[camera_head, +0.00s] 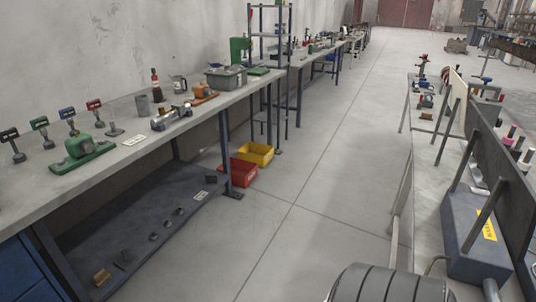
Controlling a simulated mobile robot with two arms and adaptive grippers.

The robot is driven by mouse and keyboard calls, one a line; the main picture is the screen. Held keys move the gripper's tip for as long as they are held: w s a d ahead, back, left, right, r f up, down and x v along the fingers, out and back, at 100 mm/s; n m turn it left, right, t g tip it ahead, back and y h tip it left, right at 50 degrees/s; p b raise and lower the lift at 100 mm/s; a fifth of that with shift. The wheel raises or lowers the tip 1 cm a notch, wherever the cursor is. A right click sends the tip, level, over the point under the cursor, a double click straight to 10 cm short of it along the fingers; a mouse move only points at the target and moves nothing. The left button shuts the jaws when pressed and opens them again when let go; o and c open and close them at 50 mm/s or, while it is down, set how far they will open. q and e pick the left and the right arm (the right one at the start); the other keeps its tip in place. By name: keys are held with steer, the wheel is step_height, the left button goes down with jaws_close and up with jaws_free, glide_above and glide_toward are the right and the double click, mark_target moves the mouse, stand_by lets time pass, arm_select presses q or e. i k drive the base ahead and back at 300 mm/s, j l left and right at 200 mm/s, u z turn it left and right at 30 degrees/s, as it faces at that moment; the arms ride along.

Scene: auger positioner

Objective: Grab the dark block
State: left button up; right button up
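Several small dark pieces lie on the lower shelf under the left workbench. One dark block-like piece (211,180) is at the shelf's far end, near the bench leg. Another dark piece (123,257) lies towards the near end, next to a small brown block (101,277). They are too small to tell which is the task's dark block. Neither of my grippers shows in the head view.
The left workbench (130,156) carries a green machine (82,147), hammer-like tools and a grey bin (226,78). Red (244,173) and yellow (256,153) bins stand on the floor. A grey box (470,235) is at right. The middle aisle is clear.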

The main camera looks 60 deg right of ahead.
mark_target(210, 178)
steer(key=z, duration=1.4)
steer(key=i+j, duration=0.1)
steer(key=i, duration=0.2)
